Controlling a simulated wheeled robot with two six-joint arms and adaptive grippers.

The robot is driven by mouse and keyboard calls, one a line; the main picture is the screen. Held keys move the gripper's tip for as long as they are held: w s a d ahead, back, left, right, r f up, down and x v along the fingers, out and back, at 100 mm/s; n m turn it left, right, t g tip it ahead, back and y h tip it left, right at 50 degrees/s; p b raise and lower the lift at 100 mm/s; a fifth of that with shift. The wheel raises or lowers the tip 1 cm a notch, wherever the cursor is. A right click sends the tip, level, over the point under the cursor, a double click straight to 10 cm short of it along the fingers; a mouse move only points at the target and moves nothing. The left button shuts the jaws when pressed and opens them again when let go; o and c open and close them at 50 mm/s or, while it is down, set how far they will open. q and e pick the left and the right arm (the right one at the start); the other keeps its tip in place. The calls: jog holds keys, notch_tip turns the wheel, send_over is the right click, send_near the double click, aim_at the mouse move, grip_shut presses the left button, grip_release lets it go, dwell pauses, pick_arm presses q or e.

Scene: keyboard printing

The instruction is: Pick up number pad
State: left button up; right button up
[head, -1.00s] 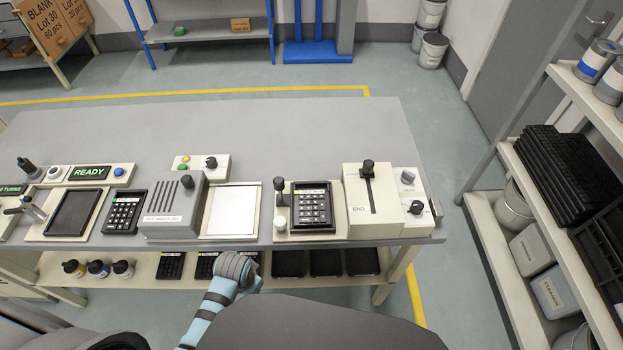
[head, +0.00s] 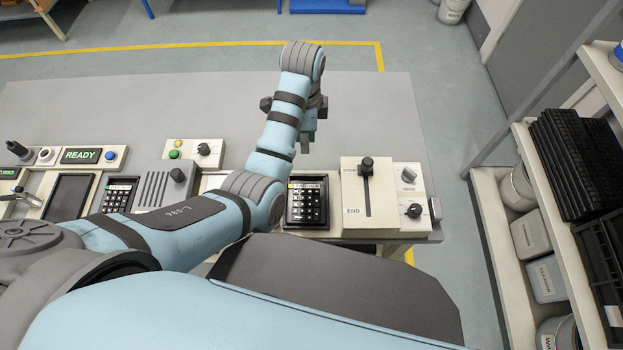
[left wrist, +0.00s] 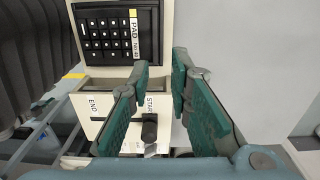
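A black number pad (head: 306,203) with several dark keys sits in a beige fixture on the bench, right of my left forearm. In the left wrist view the number pad (left wrist: 118,33) lies at upper left with a white and yellow "PAD" label. My left gripper (head: 307,135) is above the bench, farther back than the pad and not touching it. In the left wrist view its green fingers (left wrist: 161,66) stand apart with nothing between them. The pad is to the left of the fingers there. My right gripper is not in view.
A beige lever box (head: 369,196) stands right of the pad. A second keypad (head: 119,195) and a grey machine (head: 160,189) stand left, partly behind my arm. A shelf of black keyboards (head: 573,160) is at the right. The back of the bench (head: 375,110) is clear.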

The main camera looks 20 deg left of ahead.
pick_arm(q)
notch_tip(320, 180, down, 3)
jog(key=b, duration=0.2)
send_over(307, 175)
jog(key=f, duration=0.4)
jog(key=shift+s+a+f, duration=0.15)
jog(key=shift+s+f, duration=0.15)
jog(key=shift+s, duration=0.05)
jog(key=f, duration=0.4)
jog(key=w+f+b, duration=0.1)
jog(key=f, duration=0.1)
jog(key=shift+f, duration=0.1)
jog(key=shift+s, duration=0.15)
jog(key=shift+c, duration=0.2)
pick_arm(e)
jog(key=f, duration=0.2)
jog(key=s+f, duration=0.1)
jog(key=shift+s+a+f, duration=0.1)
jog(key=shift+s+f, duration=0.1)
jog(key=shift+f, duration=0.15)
pick_arm(q)
grip_shut()
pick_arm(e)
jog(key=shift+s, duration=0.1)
